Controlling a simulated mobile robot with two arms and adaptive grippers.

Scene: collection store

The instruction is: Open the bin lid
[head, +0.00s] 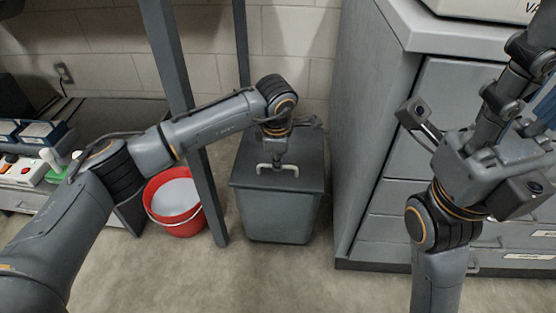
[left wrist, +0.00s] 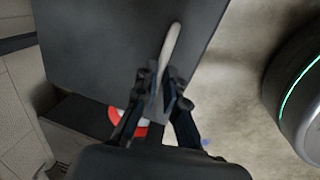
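The grey bin (head: 280,217) stands on the floor between a dark post and a grey cabinet. Its flat lid (head: 307,178) lies closed on top and also shows in the left wrist view (left wrist: 100,50). A pale bar handle (head: 263,169) sits on the lid; in the left wrist view the handle (left wrist: 172,42) runs between my fingertips. My left gripper (head: 279,163) reaches down over the bin, its fingers (left wrist: 159,80) closed in on the handle's two sides. My right gripper (head: 535,75) is raised at the right, away from the bin, partly cut off by the picture edge.
A red bucket (head: 175,205) stands left of the bin, behind the dark post (head: 207,190). The grey drawer cabinet (head: 360,150) stands close to the bin's right. A block wall (head: 300,60) is behind. The floor (head: 275,275) in front is clear.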

